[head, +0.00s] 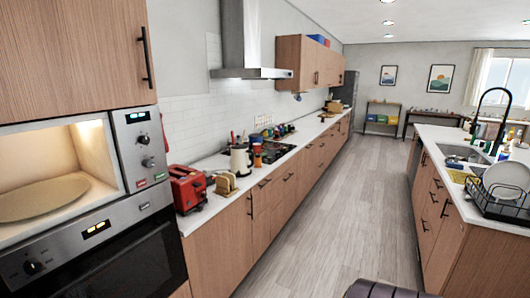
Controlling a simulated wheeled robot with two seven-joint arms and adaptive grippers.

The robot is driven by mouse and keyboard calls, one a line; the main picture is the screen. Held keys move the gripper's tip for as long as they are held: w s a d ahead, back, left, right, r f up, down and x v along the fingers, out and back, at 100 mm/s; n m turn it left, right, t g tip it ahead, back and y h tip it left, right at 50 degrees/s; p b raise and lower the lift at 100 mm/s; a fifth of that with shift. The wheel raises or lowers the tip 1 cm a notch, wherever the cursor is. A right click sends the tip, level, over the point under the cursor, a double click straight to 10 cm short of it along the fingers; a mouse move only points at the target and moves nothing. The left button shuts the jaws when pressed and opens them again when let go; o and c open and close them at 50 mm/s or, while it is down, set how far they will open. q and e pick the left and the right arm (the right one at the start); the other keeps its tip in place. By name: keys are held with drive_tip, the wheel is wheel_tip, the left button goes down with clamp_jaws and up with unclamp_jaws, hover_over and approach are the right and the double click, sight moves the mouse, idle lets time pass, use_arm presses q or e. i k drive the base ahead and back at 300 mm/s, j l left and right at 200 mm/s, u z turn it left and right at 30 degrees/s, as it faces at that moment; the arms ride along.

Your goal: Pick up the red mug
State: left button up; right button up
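I cannot make out a red mug in the head view. The clearest red thing is a boxy red toaster (188,188) on the left counter, next to the oven unit. Small items further along that counter are too small to tell apart. Neither of my grippers shows in this view.
The left counter (222,203) also holds a toast rack (226,184), a pale jug-like container (240,160) and a hob (274,152). An open lit microwave (60,180) is at left. The island at right has a sink (463,153) and dish rack (500,205). The floor (325,215) between is clear.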

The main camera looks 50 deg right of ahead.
sight(257, 147)
drive_tip(key=z, duration=1.7)
drive_tip(key=i+l+z, duration=0.3)
drive_tip(key=i, duration=0.25)
drive_tip(key=i+l+z, duration=0.35)
drive_tip(key=i, duration=0.2)
drive_tip(key=i+j+z, duration=0.1)
drive_tip(key=i+z, duration=0.2)
drive_tip(key=i, duration=1.1)
drive_tip(key=i+u, duration=0.2)
drive_tip(key=i, duration=0.2)
drive_tip(key=i+l+u, duration=0.15)
drive_tip(key=i, duration=0.25)
